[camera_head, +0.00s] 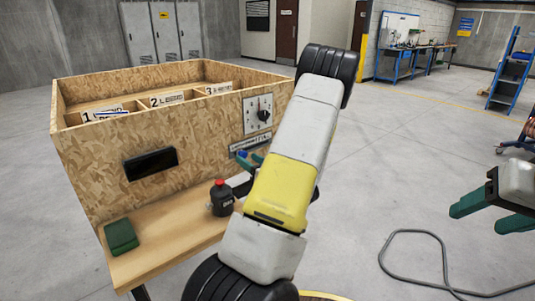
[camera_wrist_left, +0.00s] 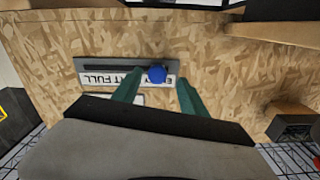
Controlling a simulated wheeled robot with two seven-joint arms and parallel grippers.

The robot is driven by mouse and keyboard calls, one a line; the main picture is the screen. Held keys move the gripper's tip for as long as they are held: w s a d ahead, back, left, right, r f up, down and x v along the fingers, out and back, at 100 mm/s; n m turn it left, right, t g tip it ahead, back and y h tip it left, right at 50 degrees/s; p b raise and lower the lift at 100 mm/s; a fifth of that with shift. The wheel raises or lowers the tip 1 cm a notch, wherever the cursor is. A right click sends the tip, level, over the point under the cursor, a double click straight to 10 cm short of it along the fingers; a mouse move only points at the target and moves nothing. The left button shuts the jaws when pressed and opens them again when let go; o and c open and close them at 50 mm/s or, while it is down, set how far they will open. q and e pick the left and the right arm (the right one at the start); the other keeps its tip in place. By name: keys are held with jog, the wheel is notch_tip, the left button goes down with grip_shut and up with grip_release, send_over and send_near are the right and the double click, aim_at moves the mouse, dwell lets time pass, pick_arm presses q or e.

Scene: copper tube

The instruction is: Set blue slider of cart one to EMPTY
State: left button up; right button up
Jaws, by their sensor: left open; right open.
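The wooden cart (camera_head: 190,133) stands at the left in the head view, with a slider plate (camera_head: 252,143) low on its front right. In the left wrist view the dark plate (camera_wrist_left: 110,66) carries a white label whose lettering is partly covered. The round blue slider knob (camera_wrist_left: 157,74) sits toward the plate's right end there. My left gripper (camera_wrist_left: 157,87) is open, with one green finger on each side of the knob; contact cannot be told. In the head view my left arm partly hides this gripper (camera_head: 250,160). My right gripper (camera_head: 495,208) is open and empty at the right edge.
A dial (camera_head: 258,113) is above the slider plate. A grey cable (camera_head: 415,233) lies on the floor at the right.

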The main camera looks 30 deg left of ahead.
pick_arm(q)
jog(key=v, duration=0.3)
jog(key=shift+s+d, duration=0.25)
jog(key=shift+d, duration=0.05)
jog(key=shift+w, duration=0.1)
